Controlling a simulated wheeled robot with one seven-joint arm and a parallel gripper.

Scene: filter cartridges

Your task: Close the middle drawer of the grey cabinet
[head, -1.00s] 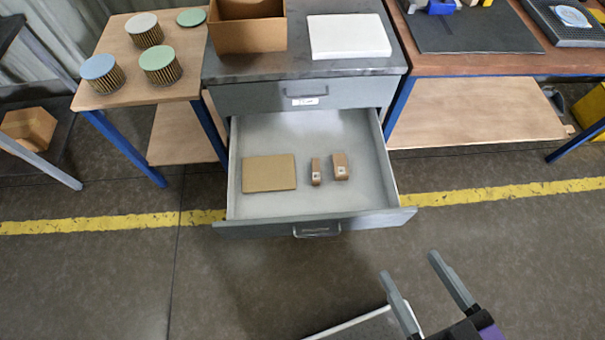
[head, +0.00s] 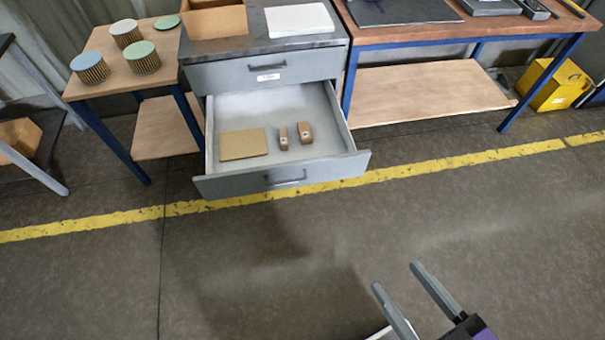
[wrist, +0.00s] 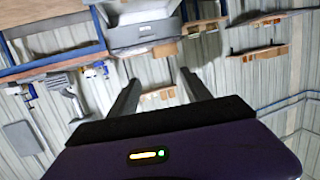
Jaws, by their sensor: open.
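The grey cabinet (head: 228,72) stands at the upper middle of the head view. Its middle drawer (head: 326,166) is pulled far out, with a dark handle (head: 287,182) on its front. Inside lie a flat brown piece (head: 243,144) and two small brown boxes (head: 304,132). My gripper (head: 397,276) is open and empty at the lower right of the head view, well in front of the drawer and apart from it. The wrist view shows a grey drawer front with a handle (wrist: 145,28) at the top, beyond my open fingers.
The closed top drawer (head: 266,73) sits above. A wooden stand with several filter cartridges (head: 90,67) is on the left, a bench (head: 425,80) on the right. A yellow bin (head: 556,85) stands far right. The floor before the drawer is clear, crossed by a yellow line (head: 440,167).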

